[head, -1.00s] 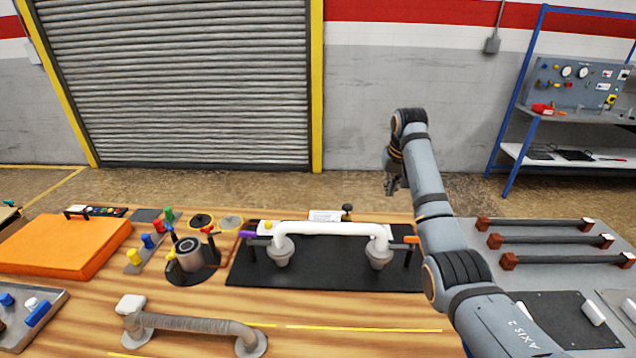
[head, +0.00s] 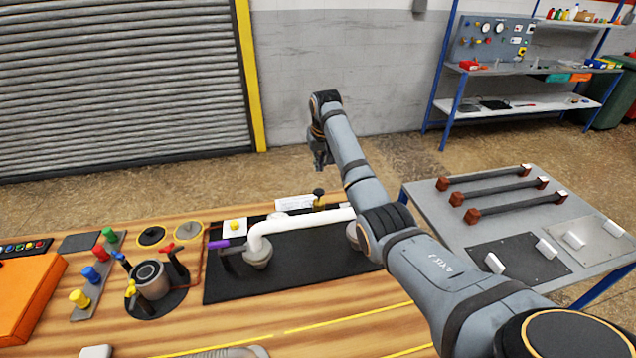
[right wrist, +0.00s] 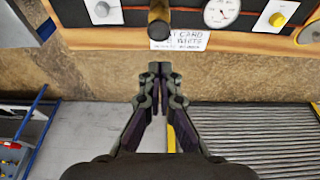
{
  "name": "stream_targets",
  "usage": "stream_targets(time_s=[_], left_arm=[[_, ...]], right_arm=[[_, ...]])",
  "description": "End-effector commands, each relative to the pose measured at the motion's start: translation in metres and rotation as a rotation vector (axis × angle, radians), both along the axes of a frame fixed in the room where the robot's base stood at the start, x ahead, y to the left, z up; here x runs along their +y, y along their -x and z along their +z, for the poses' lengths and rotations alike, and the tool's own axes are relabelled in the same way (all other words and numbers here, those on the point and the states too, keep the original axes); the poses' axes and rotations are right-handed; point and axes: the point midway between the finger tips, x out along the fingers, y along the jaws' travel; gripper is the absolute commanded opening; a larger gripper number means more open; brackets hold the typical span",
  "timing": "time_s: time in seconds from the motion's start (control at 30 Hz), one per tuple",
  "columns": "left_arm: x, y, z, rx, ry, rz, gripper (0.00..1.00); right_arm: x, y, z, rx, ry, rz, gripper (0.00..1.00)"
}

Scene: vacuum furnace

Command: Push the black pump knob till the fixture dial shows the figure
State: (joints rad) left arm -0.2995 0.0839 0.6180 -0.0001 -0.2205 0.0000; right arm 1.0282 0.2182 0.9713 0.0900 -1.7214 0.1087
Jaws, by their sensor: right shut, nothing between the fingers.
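The black pump knob (head: 319,192) stands on a post at the back edge of the wooden bench. In the right wrist view a dark round knob with a brassy lower part (right wrist: 160,22) shows at the top, beyond the fingertips and apart from them. My right gripper (head: 320,166) hangs above and behind the knob in the head view. In the right wrist view its fingers (right wrist: 160,70) are shut and empty. A round white dial (right wrist: 221,12) sits beside the knob; its reading is too small to tell. My left gripper is in neither view.
A printed card (head: 295,203) lies by the knob. The black fixture mat (head: 225,285) bears a white pipe (head: 305,223), partly hidden by my right arm. A grey side table (head: 425,205) with several bars stands right. The floor behind the bench is clear.

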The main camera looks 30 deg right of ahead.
Motion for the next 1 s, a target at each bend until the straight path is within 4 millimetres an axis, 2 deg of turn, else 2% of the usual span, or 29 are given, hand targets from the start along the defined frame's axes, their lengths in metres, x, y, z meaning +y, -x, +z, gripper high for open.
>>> stream_targets(time_s=[0.03, 0.13, 0.4, 0.6, 1.0], left_arm=[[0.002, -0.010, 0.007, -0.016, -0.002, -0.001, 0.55], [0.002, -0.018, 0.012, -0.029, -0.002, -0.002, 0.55], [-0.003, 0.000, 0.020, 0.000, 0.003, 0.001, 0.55], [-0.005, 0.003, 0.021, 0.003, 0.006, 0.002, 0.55], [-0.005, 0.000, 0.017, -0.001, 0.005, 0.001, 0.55]], right_arm=[[-0.001, -0.002, -0.009, 0.006, -0.001, 0.000, 0.00], [-0.002, -0.008, -0.030, 0.005, -0.001, 0.000, 0.00], [-0.004, -0.014, -0.077, 0.003, -0.001, 0.000, 0.00], [-0.004, -0.014, -0.092, 0.000, 0.000, 0.000, 0.00], [-0.004, -0.014, -0.098, 0.001, 0.000, 0.000, 0.00]])
